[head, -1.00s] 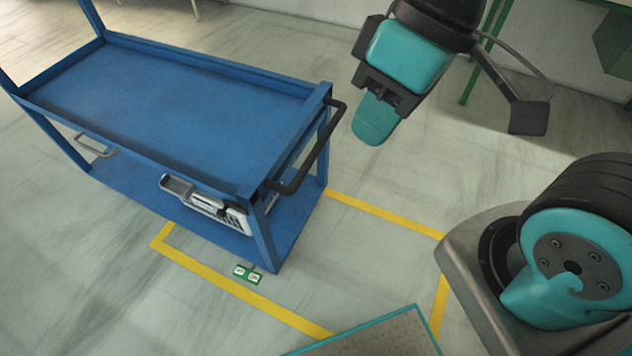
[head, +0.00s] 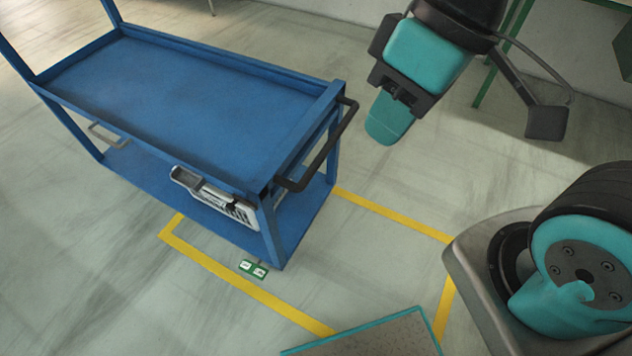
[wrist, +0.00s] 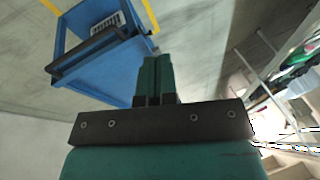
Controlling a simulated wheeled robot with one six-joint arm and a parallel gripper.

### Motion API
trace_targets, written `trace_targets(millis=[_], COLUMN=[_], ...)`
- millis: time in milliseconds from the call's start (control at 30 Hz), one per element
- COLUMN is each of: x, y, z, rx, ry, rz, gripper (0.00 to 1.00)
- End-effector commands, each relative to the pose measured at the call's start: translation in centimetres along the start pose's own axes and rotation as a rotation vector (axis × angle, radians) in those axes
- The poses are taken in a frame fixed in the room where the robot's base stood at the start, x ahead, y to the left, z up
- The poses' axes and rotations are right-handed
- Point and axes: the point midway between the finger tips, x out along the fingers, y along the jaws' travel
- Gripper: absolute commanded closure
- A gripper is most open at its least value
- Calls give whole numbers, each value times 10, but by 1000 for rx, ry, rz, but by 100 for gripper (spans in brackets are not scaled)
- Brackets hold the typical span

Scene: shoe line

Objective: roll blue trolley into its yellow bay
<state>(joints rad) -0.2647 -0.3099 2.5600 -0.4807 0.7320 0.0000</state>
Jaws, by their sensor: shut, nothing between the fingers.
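The blue trolley (head: 200,80) stands at the left in the head view, its near end over part of the yellow bay outline (head: 250,289). A black handle (head: 322,150) sticks out from its right end. In the wrist view the trolley (wrist: 122,68) shows at upper left. My gripper (head: 382,137) is shut and empty, in the air to the right of the handle, apart from it. In the wrist view its fingers (wrist: 155,75) are together. The far part of the outline is hidden under the trolley.
A grey-white tool or bin (head: 215,199) lies on the trolley's lower shelf. A green-white tag (head: 253,269) is near its front leg. Green-legged furniture (head: 500,55) stands at the back right.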

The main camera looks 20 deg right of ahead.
Motion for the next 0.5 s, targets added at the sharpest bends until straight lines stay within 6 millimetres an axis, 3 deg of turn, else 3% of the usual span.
trace_targets(millis=[133, 267, 367, 500], x=[0, 6, 26, 72], y=[0, 3, 13, 37], z=[0, 0, -1, -6], rx=[0, 11, 51, 168], ry=[0, 9, 43, 142], rz=[0, -1, -9, -32], gripper=[100, 72, 50, 50])
